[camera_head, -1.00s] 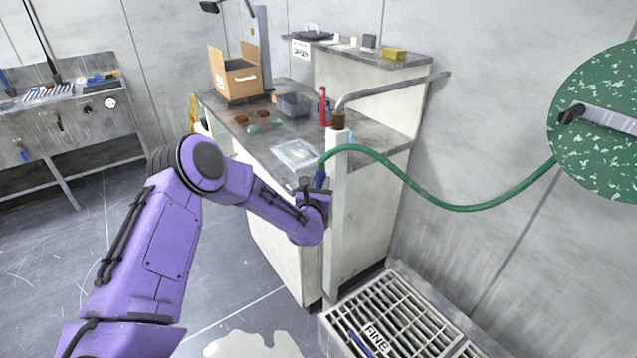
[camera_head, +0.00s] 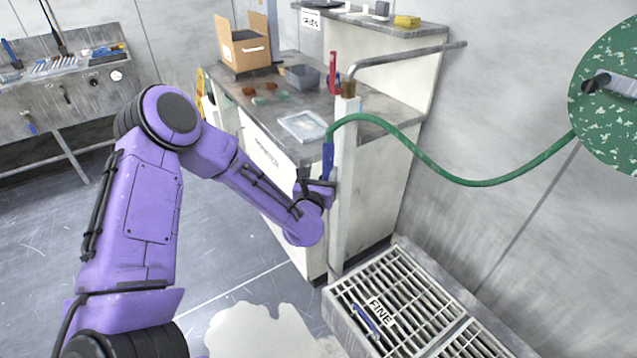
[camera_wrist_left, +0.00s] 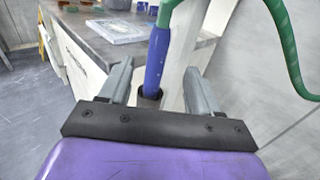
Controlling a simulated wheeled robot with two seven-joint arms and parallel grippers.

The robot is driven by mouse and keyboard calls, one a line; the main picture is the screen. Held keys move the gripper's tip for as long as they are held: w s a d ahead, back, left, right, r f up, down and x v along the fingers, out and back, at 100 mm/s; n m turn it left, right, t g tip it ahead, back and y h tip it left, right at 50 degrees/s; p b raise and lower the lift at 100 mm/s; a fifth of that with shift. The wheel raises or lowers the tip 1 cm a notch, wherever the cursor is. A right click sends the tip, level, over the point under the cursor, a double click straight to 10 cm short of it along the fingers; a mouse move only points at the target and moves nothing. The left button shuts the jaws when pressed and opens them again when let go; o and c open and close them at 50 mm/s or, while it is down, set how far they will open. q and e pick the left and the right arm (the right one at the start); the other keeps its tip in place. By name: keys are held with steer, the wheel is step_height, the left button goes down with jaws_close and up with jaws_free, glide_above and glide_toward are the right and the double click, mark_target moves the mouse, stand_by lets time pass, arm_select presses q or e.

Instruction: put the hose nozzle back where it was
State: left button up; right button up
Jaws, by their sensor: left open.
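The hose nozzle (camera_head: 328,160) is blue and hangs upright at the end of a green hose (camera_head: 460,180), beside a white post (camera_head: 345,165). In the left wrist view the nozzle (camera_wrist_left: 157,58) has its lower end at a dark ring-like holder (camera_wrist_left: 149,97); it looks seated in it. My left gripper (camera_head: 320,186) is just below the nozzle in the head view. In the left wrist view its fingers (camera_wrist_left: 157,72) are spread, one on each side of the nozzle, with gaps to it. My right gripper is not in view.
A grey-topped cabinet (camera_head: 285,135) with a cardboard box (camera_head: 243,50) stands behind the post. A metal pipe (camera_head: 405,55) bends off the post's top. Open floor is at left.

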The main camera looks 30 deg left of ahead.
arm_select(q)
steer(key=s+d+f+m+g+h, duration=0.2)
steer(key=s+d+f+m, duration=0.1)
steer(key=s+f+m, duration=0.4)
steer(key=s+d+f+m+g+h, duration=0.1)
steer(key=s+d+f+m+g, duration=0.25)
steer(key=s+f+m, duration=0.5)
steer(key=s+f+m+g, duration=0.4)
steer(key=s+f+m, duration=0.2)
steer(key=s+m, duration=0.3)
steer(key=s+f+m+g, duration=0.4)
steer(key=s+f+m, duration=0.3)
steer(key=s, duration=0.6)
steer(key=shift+m, duration=1.15)
